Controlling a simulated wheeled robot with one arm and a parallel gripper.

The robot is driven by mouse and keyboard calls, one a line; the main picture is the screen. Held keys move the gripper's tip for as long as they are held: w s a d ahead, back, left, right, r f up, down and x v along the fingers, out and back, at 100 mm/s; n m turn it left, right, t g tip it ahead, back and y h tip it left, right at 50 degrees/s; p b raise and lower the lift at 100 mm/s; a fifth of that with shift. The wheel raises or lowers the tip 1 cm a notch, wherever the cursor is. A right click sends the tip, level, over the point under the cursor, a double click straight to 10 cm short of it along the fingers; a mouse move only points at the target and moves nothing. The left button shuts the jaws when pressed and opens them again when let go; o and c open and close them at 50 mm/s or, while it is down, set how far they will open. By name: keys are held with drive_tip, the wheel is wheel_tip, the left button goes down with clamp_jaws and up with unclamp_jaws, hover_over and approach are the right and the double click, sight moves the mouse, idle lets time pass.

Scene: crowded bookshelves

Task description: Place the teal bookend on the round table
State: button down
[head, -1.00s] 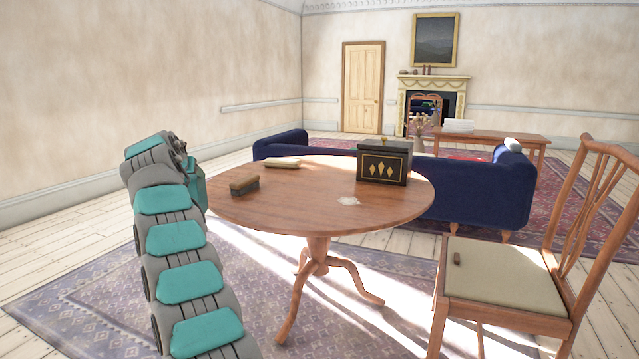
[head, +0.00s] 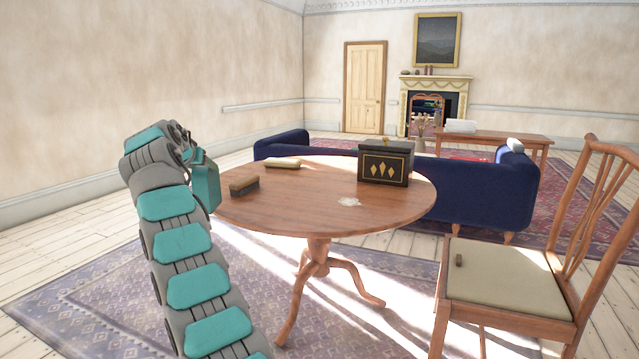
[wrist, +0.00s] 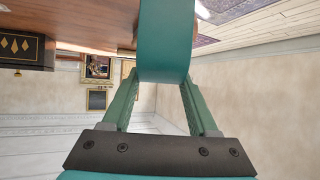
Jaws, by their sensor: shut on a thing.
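The teal bookend (head: 206,184) hangs at the left edge of the round table (head: 300,215) in the head view. In the wrist view the bookend (wrist: 165,40) is a broad teal plate between the two green fingers of my gripper (wrist: 158,82). My gripper is shut on it. In the head view my arm hides most of the gripper. The bookend looks beside or just over the table's left rim; its height above the top is hard to tell. The table top (wrist: 70,22) shows upper left in the wrist view, which is upside down.
A brush-like block (head: 244,185), a pale bar (head: 282,163), a black box with gold diamonds (head: 384,165) and a white patch (head: 349,202) are on the table. The table's front and middle are clear. A chair (head: 505,270) stands right, a blue sofa (head: 480,195) behind.

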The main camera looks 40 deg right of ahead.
drive_tip(key=shift+s+d+r, duration=0.1)
drive_tip(key=shift+s+d, duration=0.05)
drive_tip(key=shift+s+d+r, duration=0.1)
drive_tip(key=shift+d, duration=0.05)
drive_tip(key=shift+s+d, duration=0.1)
drive_tip(key=shift+s+d+r+m+h, duration=0.3)
drive_tip(key=shift+s+d+r, duration=0.05)
drive_tip(key=shift+s, duration=0.05)
idle(0.5)
